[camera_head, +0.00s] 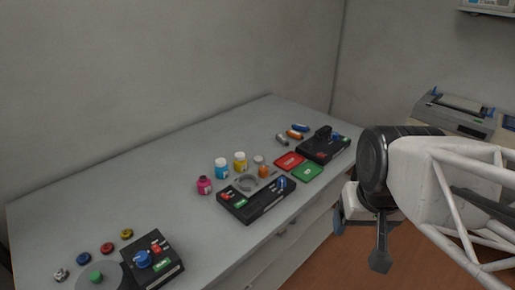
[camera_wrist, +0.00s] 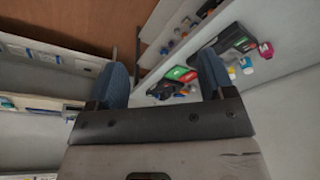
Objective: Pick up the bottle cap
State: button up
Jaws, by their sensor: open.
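Several small bottles stand on the grey table (camera_head: 130,190) in the head view: a magenta one (camera_head: 204,186), a cyan one (camera_head: 221,170) with a white top, a yellow one (camera_head: 240,163) with a white top and an orange one (camera_head: 264,171). A small pale round piece (camera_head: 258,160) beside the yellow bottle may be the bottle cap; it is too small to be sure. My gripper (camera_head: 360,238) hangs right of the table's front edge, well apart from the bottles. In the wrist view its two blue-grey fingers (camera_wrist: 163,82) are spread, with nothing between them.
A black control box (camera_head: 256,199) stands in front of the bottles, with a grey ring (camera_head: 246,182) behind it. Red (camera_head: 289,161) and green (camera_head: 307,172) trays lie to the right, near another black device (camera_head: 323,146). Coloured knobs and a box (camera_head: 152,260) sit front left. The table's left middle is clear.

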jog(key=w+a+r+m, duration=0.25)
jog(key=w+m, duration=0.25)
jog(key=w, duration=1.2)
jog(key=m+g+y, duration=0.1)
jog(key=m+g, duration=0.1)
jog(key=m, duration=1.2)
send_over(258, 158)
jog(key=d, duration=0.2)
jog(key=f, duration=2.3)
jog(key=shift+s+a+f, duration=0.15)
jog(key=shift+s+f, duration=0.2)
jog(key=shift+s, duration=0.05)
jog(key=shift+w+a+f+m, duration=0.1)
jog(key=shift+w+f+m, duration=0.15)
jog(key=shift+f+m, duration=0.05)
jog(key=shift+a+f, duration=0.15)
jog(key=shift+f, duration=1.15)
jog(key=shift+w+a+f, duration=0.1)
jog(key=shift+a+f, duration=0.15)
jog(key=shift+f, duration=1.05)
jog(key=shift+a+f, duration=0.2)
jog(key=shift+f, duration=1.05)
